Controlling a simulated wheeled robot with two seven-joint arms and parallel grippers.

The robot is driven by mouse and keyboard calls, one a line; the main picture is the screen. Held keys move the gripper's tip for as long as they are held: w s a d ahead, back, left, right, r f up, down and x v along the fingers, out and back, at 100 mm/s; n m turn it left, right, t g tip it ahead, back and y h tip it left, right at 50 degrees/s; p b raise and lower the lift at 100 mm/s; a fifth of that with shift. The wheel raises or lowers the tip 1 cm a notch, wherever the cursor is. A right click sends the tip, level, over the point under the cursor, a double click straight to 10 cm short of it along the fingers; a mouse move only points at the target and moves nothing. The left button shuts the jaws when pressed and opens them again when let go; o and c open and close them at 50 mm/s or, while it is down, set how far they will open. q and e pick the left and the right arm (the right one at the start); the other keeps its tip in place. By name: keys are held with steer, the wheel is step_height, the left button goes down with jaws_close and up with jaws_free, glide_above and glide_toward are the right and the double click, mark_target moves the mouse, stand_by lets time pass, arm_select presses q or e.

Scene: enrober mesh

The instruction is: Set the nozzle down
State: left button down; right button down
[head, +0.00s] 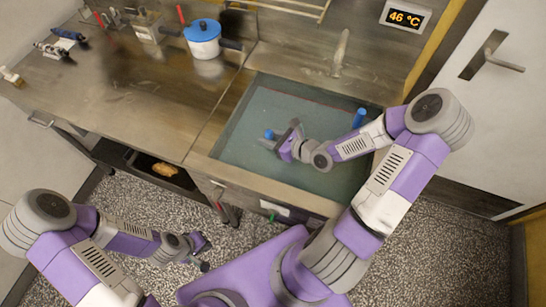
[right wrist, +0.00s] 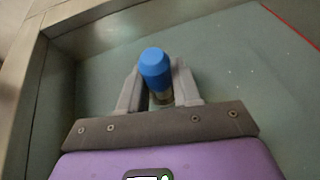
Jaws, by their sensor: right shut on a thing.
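My right gripper (head: 272,138) is over the sink basin (head: 305,105). It is shut on a blue-capped piece, which I take as the nozzle (head: 268,134). In the right wrist view the nozzle (right wrist: 155,68) stands out between the two fingers, its blue end showing and a metal part below mostly hidden. I cannot tell whether it touches the basin floor. My left gripper (head: 203,254) hangs low over the speckled floor, away from the counter; its fingers are too small to read.
Another blue cylinder (head: 358,118) stands at the basin's right side, near my right forearm. A tap (head: 340,50) is at the back. A blue-lidded white pot (head: 203,42) is on the counter. Tools (head: 62,42) lie far left. The middle counter is clear.

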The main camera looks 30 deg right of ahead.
mark_target(270, 158)
steer(key=shift+f, duration=0.4)
step_height(270, 158, down, 4)
steer(key=b, duration=0.2)
steer(key=shift+r+b, duration=0.1)
steer(key=shift+b, duration=0.3)
step_height(270, 158, down, 6)
steer(key=b, duration=0.3)
steer(key=shift+r, duration=0.3)
steer(key=shift+f, duration=0.2)
steer(key=c, duration=0.8)
jaws_free()
steer(key=shift+r, duration=0.1)
